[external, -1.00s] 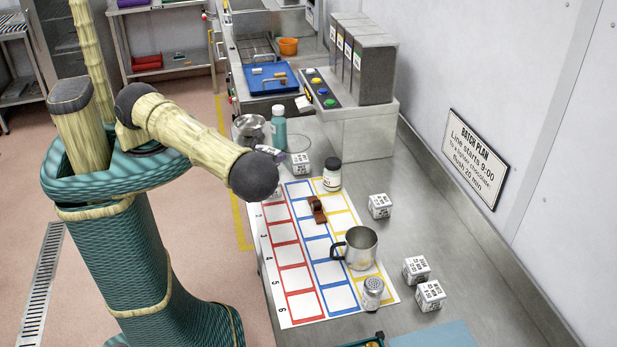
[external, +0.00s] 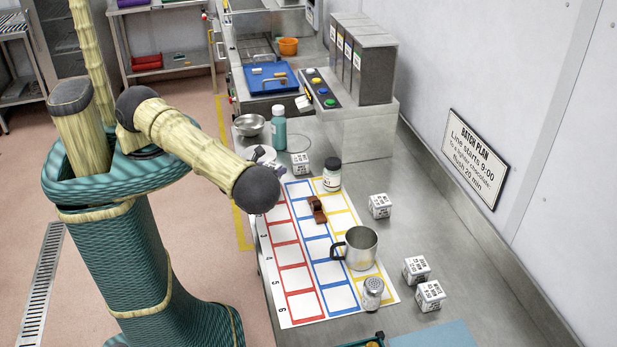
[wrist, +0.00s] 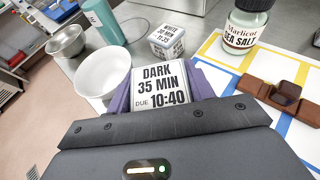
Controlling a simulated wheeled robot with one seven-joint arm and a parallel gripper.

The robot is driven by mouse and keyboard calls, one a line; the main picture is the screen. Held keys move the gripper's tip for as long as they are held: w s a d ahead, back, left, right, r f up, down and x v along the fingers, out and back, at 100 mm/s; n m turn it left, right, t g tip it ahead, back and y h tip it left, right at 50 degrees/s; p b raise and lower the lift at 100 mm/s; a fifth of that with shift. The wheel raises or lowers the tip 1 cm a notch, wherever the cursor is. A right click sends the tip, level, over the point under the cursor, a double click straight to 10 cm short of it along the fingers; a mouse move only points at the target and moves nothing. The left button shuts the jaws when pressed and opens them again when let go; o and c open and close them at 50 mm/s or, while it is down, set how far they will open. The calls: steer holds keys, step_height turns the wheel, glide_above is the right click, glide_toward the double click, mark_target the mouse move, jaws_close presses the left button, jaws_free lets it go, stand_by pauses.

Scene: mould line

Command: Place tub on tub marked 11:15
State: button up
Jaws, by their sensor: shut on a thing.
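My gripper (wrist: 160,97) is shut on a white tub (wrist: 160,86) labelled DARK, 35 MIN, DUE 10:40, between its purple fingers. More tubs stand right of the mat: one alone (external: 380,206), and two close together, the upper one (external: 416,269) and the lower one (external: 430,296). Their times are too small to read.
A white bowl (wrist: 103,74), steel bowl (wrist: 66,40) and teal bottle (wrist: 101,20) stand left of the held tub. A salt jar (external: 332,175), brown chocolate piece (external: 317,210), steel mug (external: 360,249) and shaker (external: 373,293) stand on or beside the grid mat (external: 298,280).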

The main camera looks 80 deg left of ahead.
steer(key=shift+f, duration=0.2)
steer(key=o, duration=1)
steer(key=shift+r, duration=0.2)
steer(key=shift+s+d, duration=0.1)
steer(key=shift+d, duration=0.1)
steer(key=p+v, duration=0.3)
steer(key=v, duration=0.8)
steer(key=shift+s+d+r, duration=0.15)
steer(key=shift+s+r, duration=0.05)
steer(key=shift+r, duration=0.05)
